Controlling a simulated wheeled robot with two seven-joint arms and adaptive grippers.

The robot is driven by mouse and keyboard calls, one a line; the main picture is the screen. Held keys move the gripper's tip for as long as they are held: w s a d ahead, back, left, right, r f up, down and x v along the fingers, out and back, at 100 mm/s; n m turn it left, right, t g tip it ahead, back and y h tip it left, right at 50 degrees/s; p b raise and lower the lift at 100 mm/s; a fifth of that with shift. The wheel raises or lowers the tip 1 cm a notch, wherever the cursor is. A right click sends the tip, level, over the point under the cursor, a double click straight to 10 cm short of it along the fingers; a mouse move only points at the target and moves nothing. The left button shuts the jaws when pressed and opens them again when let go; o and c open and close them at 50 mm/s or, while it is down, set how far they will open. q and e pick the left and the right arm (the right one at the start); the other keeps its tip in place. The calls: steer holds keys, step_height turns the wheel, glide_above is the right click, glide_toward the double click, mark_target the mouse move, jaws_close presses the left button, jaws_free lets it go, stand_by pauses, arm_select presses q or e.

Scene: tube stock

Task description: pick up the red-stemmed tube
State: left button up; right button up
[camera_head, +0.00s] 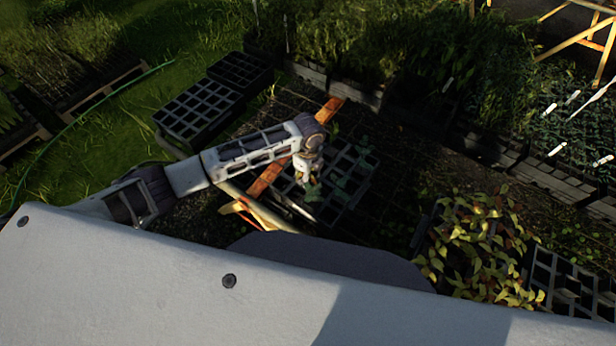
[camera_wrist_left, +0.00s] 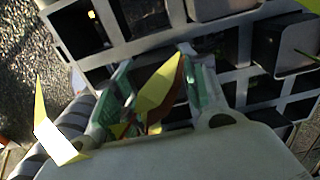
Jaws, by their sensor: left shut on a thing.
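My left gripper (camera_head: 307,172) is over the black celled tray (camera_head: 338,195) in the head view. In the left wrist view its green-padded fingers (camera_wrist_left: 157,85) are closed around a plant with a yellow-green leaf (camera_wrist_left: 160,88) and a reddish-brown part, which I take as the red-stemmed tube. The pot below the leaf is hidden by the gripper body. Grey tray cells (camera_wrist_left: 215,58) lie just beyond the fingertips. Whether the tube is clear of its cell cannot be seen. My right gripper is not in view.
A dark pot (camera_wrist_left: 283,45) sits in the tray at the right of the wrist view. An orange-brown wooden bar (camera_head: 268,178) runs beside my left arm. Empty black trays (camera_head: 197,110) stand at upper left; leafy yellow-red plants (camera_head: 478,245) stand at lower right.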

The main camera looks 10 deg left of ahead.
arm_select(q)
step_height(320, 180, up, 18)
steer(key=b, duration=0.1)
steer(key=shift+f, duration=0.15)
stand_by(0.4)
